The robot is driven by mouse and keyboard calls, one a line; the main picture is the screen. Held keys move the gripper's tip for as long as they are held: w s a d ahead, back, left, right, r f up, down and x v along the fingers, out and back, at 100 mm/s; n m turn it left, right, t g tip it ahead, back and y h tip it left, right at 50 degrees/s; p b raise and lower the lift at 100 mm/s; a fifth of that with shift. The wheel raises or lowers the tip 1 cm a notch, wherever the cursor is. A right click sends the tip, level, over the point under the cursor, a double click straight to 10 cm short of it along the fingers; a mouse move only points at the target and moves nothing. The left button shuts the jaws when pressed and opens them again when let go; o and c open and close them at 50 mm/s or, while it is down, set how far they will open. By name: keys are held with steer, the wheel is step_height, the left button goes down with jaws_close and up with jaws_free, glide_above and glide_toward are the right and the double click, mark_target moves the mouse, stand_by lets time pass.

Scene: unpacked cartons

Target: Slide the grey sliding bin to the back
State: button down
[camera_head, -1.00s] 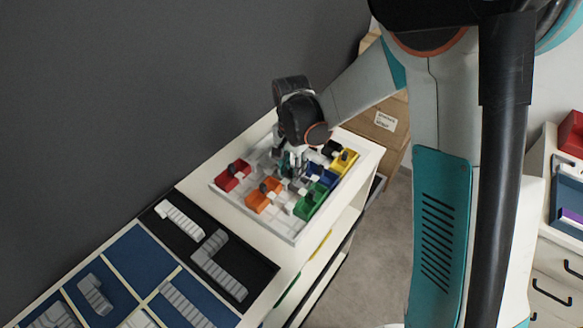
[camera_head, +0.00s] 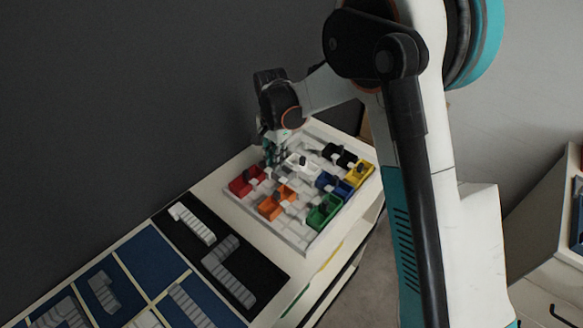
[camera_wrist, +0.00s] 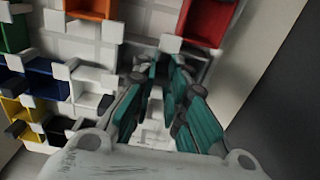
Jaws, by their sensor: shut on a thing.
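My gripper (camera_head: 272,158) is at the far left edge of the tray of sliding bins, next to the dark wall. In the wrist view its teal fingers (camera_wrist: 166,88) are closed down around a pale grey piece (camera_wrist: 153,119), which I take to be the grey sliding bin. The fingers and palm hide most of it. The white tray (camera_head: 292,233) holds the bins. A red bin (camera_head: 246,181) is just in front of my gripper, and a white bin (camera_head: 303,165) is to its right.
Orange (camera_head: 277,202), green (camera_head: 323,211), blue (camera_head: 333,185), yellow (camera_head: 358,173) and black (camera_head: 339,154) bins stand on the tray. The dark wall (camera_head: 120,100) rises close behind. A partitioned blue tray (camera_head: 150,255) lies at front left.

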steer(key=shift+w+a, duration=0.3)
steer(key=shift+r, duration=0.1)
steer(key=c, duration=1.6)
jaws_free()
steer(key=shift+a, duration=0.1)
step_height(320, 180, up, 12)
